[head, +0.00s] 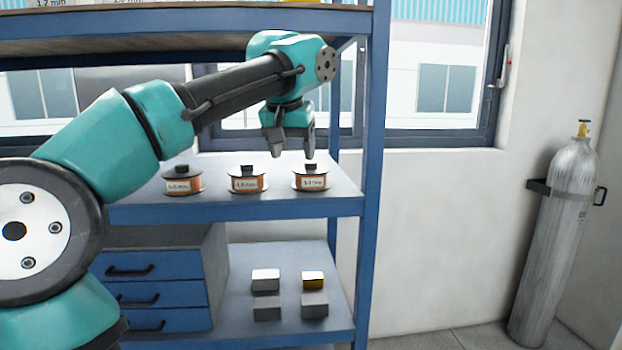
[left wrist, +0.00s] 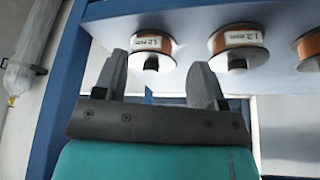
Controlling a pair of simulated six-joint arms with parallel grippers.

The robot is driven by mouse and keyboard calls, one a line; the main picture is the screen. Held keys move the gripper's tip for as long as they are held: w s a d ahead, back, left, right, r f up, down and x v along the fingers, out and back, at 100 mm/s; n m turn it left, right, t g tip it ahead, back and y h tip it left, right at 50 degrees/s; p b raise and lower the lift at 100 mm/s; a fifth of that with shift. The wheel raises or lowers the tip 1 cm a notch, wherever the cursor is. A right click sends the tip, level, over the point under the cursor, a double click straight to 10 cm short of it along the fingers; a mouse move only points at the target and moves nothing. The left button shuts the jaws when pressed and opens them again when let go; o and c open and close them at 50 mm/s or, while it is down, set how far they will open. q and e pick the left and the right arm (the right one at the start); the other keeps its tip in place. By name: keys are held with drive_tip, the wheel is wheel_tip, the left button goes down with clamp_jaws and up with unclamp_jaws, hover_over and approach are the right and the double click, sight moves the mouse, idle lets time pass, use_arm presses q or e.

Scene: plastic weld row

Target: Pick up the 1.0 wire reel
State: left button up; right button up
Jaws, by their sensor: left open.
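Three wire reels with copper-coloured windings and dark top knobs stand in a row on the middle shelf. The right-hand reel (head: 311,178) in the head view is the left-hand one in the left wrist view (left wrist: 152,43), where its label appears to read 1.0 mm. The middle reel (head: 247,181) reads 1.2 mm in the left wrist view (left wrist: 236,40). The left-hand reel (head: 183,182) has a label too small to read surely. My left gripper (head: 293,153) is open and empty, just above the shelf by the right-hand reel. My right gripper is not in view.
A blue shelf post (head: 373,150) stands right of the reels, and an upper shelf (head: 190,22) hangs above. Blue drawers (head: 155,293) and several small blocks (head: 266,281) sit on the lower shelf. A gas cylinder (head: 555,240) stands far right.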

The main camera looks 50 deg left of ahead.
use_arm(q)
hover_over(308, 171)
drive_tip(key=shift+s+d, duration=0.15)
drive_tip(key=shift+s, duration=0.15)
drive_tip(key=shift+w, duration=0.1)
idle(0.4)
drive_tip(key=shift+w, duration=0.15)
drive_tip(key=shift+x, duration=2.55)
drive_tip(key=shift+c, duration=0.2)
clamp_jaws()
drive_tip(key=shift+r, duration=0.1)
